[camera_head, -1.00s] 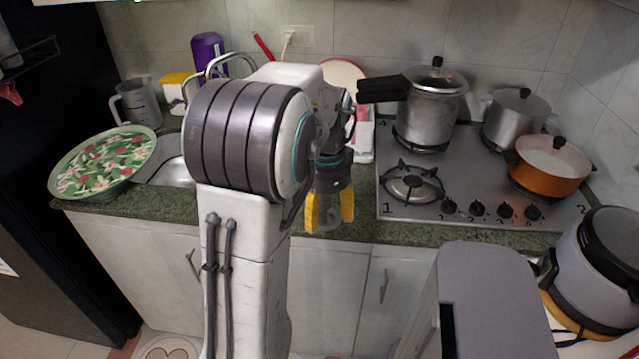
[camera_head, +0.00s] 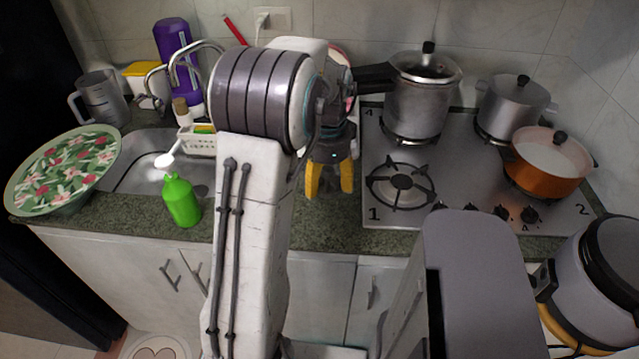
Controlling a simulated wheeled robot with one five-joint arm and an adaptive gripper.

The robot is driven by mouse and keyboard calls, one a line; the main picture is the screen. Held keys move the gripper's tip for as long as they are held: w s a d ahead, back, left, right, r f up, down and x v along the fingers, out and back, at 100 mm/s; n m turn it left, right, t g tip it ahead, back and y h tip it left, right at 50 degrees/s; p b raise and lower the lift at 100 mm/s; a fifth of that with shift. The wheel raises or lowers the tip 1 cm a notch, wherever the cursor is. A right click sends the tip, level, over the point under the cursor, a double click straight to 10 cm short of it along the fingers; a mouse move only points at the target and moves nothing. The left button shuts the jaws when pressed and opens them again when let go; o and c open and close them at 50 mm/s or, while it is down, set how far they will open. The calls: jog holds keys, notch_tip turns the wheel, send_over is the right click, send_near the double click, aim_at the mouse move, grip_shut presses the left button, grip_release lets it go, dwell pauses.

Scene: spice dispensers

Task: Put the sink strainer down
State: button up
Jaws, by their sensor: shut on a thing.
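My gripper (camera_head: 330,186), with yellow fingers, points down over the green counter (camera_head: 325,228) between the sink and the stove. It is shut on the sink strainer, of which only a small greyish part between the fingers can be made out. I cannot tell whether the strainer touches the counter. The metal sink (camera_head: 140,178) is left of my arm, and my arm hides its right side.
A green bottle (camera_head: 181,202) stands at the sink's front edge. A floral tray (camera_head: 62,170) lies left of the sink. The stove (camera_head: 399,213) with a pressure cooker (camera_head: 421,103), a grey pot (camera_head: 511,108) and an orange pot (camera_head: 546,168) is on the right.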

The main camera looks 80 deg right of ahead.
jog(key=d+f, duration=0.1)
jog(key=w+d+f, duration=0.1)
jog(key=d, duration=0.1)
jog(key=w+d+f+p, duration=0.1)
jog(key=d, duration=0.1)
jog(key=shift+d+f, duration=0.25)
jog(key=shift+f, duration=2)
jog(key=shift+f, duration=0.15)
jog(key=o, duration=1)
jog(key=shift+o, duration=0.2)
jog(key=shift+r, duration=0.2)
